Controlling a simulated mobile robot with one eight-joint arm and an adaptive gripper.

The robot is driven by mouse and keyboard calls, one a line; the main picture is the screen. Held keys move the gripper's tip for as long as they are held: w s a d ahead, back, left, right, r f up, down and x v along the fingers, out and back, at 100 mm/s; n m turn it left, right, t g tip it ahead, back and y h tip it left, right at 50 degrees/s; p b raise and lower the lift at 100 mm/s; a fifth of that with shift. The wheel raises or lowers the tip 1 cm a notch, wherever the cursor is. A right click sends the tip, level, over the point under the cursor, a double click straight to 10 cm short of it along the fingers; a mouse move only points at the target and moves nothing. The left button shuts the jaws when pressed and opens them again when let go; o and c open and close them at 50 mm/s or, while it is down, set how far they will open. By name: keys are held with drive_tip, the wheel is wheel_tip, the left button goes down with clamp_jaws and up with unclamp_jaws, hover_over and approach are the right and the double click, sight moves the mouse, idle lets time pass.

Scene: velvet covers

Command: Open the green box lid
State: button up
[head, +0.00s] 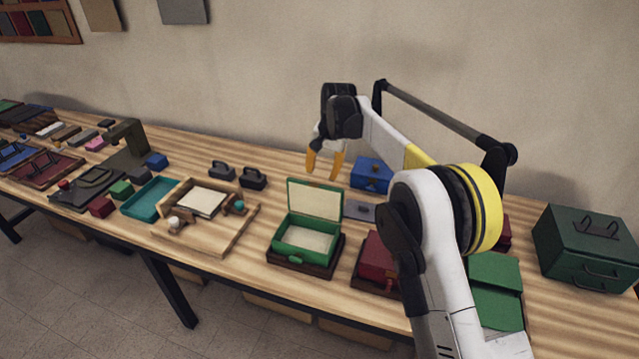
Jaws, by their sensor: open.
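The green box (294,249) sits on a dark base on the wooden table, in the middle of the head view. Its lid (315,199) stands up, hinged at the back edge, showing a cream lining. The box's inside is cream too, and a small green tab shows at its front. My gripper (324,169), with orange fingertips, is open and empty. It hangs above and behind the raised lid in the picture, apart from it.
A blue box (371,174) stands behind the green box. A dark red box (377,261) is to its right, partly behind my arm. A wooden tray (233,229) is to its left. A large dark green case (587,247) stands at the far right.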

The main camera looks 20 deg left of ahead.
drive_tip(key=shift+v, duration=1.9)
drive_tip(key=s+d+r+t+b, duration=0.15)
drive_tip(key=s+d+r, duration=0.25)
drive_tip(key=d+r, duration=0.55)
drive_tip(key=s+d+r+t+b, duration=0.2)
drive_tip(key=s+d, duration=0.9)
drive_tip(key=d, duration=0.4)
drive_tip(key=s+d+f+b, duration=0.1)
drive_tip(key=s+d+f, duration=0.3)
drive_tip(key=s, duration=0.4)
drive_tip(key=s+d+f+t+h, duration=0.1)
drive_tip(key=s+d+f, duration=0.2)
drive_tip(key=s, duration=0.5)
drive_tip(key=s+d+f+t+h+b, duration=0.1)
drive_tip(key=s+d+f, duration=0.3)
drive_tip(key=s+d, duration=0.2)
drive_tip(key=shift+s+f+n+b, duration=0.3)
drive_tip(key=shift+s+f+n, duration=0.1)
drive_tip(key=shift+s, duration=0.55)
